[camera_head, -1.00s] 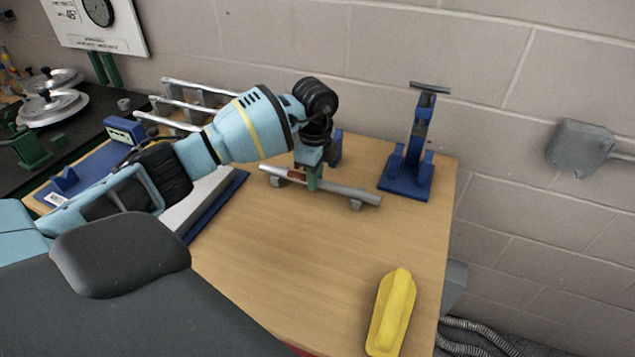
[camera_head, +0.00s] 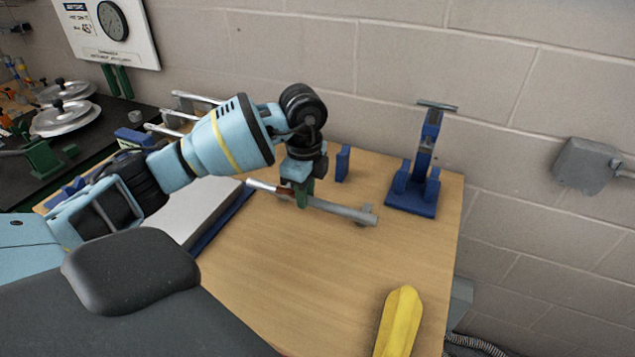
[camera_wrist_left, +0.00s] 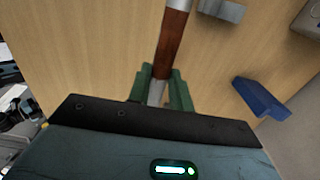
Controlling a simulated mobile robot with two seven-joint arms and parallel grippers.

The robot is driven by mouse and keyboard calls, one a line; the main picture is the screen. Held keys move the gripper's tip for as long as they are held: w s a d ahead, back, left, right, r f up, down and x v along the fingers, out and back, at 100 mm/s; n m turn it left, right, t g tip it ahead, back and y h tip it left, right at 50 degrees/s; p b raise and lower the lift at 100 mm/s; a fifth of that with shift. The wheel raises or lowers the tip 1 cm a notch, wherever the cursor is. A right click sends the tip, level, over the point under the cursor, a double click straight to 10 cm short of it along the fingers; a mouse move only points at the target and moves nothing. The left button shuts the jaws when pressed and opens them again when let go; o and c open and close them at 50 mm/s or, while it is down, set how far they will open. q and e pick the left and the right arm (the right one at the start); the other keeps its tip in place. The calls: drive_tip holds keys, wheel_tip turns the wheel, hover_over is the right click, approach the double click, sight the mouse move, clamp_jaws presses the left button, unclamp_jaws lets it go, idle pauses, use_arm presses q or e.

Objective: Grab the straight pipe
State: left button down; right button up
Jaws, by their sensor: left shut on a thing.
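The straight pipe (camera_head: 342,210) is a thin grey metal tube with a reddish-brown band, lying roughly level over the wooden table. My left gripper (camera_head: 302,194) is shut on it near the band, coming down from above. In the left wrist view the green fingers (camera_wrist_left: 166,88) close around the pipe beside the brown section (camera_wrist_left: 172,42). A small grey support (camera_head: 370,214) stands at the pipe's right end; I cannot tell if the pipe touches it. My right gripper is not in view.
A blue stand with a crossbar (camera_head: 420,165) stands behind and right of the pipe. A small blue block (camera_head: 343,163) is behind the gripper. A yellow piece (camera_head: 399,322) lies at the front right. A white-topped blue tray (camera_head: 200,212) is to the left. The table's middle is clear.

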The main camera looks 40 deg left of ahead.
use_arm(q)
drive_tip(key=s, duration=0.6)
drive_tip(key=s+r, duration=0.1)
drive_tip(key=s, duration=0.2)
drive_tip(key=shift+s+d, duration=0.2)
drive_tip(key=shift+s, duration=0.2)
